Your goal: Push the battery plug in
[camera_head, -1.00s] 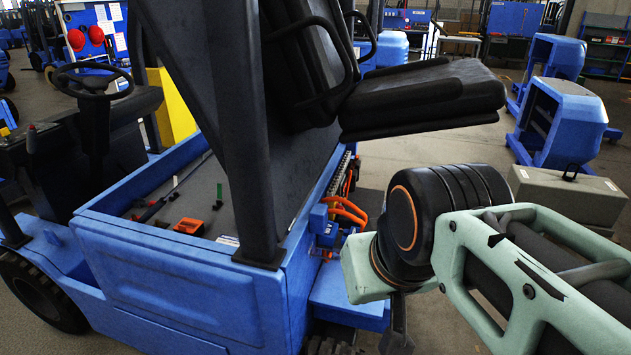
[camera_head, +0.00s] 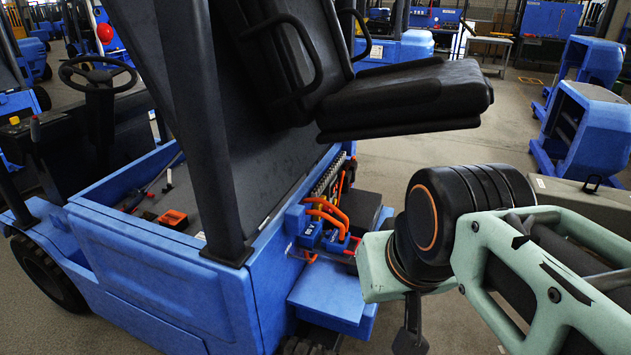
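In the head camera view, blue connector parts (camera_head: 311,236) with orange cables (camera_head: 328,214) sit at the open rear side of the blue forklift (camera_head: 160,290). I cannot tell which part is the battery plug or how far in it sits. A small red part (camera_head: 353,245) is just right of them. My gripper (camera_head: 410,344) hangs at the bottom, below and right of the connectors and apart from them. Only its dark upper part shows, and I cannot see whether it is open.
A blue step (camera_head: 335,297) juts out below the connectors. The tilted-up black seat (camera_head: 405,95) overhangs the battery bay. A grey box (camera_head: 585,195) with a black handle is behind my arm. Floor between the forklift and the blue covers (camera_head: 585,125) is clear.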

